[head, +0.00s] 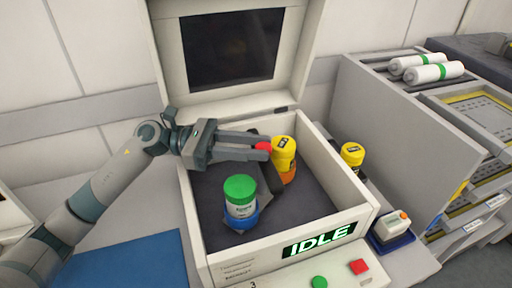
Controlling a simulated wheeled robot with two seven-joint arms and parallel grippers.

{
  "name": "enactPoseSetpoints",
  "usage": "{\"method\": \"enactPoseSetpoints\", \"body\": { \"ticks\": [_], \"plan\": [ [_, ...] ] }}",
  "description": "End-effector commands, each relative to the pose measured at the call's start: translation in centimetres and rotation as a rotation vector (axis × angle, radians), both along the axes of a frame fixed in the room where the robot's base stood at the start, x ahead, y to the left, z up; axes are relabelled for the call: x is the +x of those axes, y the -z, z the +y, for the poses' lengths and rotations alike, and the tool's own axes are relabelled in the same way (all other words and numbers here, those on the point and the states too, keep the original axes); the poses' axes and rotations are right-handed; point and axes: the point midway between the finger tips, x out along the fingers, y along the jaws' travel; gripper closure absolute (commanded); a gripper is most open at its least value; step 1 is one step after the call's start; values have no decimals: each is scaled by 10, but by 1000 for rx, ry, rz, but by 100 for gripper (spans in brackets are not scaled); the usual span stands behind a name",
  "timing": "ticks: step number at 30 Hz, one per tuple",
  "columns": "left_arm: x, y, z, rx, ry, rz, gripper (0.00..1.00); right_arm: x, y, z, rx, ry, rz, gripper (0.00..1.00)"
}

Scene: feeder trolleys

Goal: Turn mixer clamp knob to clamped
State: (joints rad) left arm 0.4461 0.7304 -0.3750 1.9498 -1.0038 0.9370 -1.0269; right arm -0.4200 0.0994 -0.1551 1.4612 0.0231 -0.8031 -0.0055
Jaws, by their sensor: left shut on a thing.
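The mixer (340,216) is a white box with its lid (303,62) raised and a front display (318,240) reading IDLE. The red clamp knob (263,146) sits inside, partly hidden by my left gripper (266,150). That gripper reaches in from the left, its fingers shut on the knob. A jar with a green lid (240,187) stands on the near side of the dark holder. A jar with a yellow lid (284,147) stands on the far side, beside the fingertips. I cannot read the knob's angle. My right gripper is out of view.
A green button (319,282) and a red button (359,266) are on the mixer's front. Outside, to its right, are another yellow-lidded jar (352,155) and a small white device (391,226). Grey trolleys (400,125) with white cylinders (433,73) stand farther right.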

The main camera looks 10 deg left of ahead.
Motion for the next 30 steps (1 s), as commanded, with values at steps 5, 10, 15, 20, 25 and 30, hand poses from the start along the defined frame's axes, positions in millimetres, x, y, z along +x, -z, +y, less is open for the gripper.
{"method": "enactPoseSetpoints", "body": {
  "ticks": [5,10,15,20,25,30],
  "plan": [
    [1,-1,0,0,-2,-1,69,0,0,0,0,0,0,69],
    [0,0,0,0,-1,-1,52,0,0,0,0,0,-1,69],
    [0,0,0,0,-1,0,52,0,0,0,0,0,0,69],
    [0,0,2,0,-1,0,52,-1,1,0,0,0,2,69],
    [-1,2,12,0,-1,1,52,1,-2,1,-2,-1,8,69],
    [-3,3,29,1,-3,0,52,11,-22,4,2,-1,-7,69]
  ]
}}
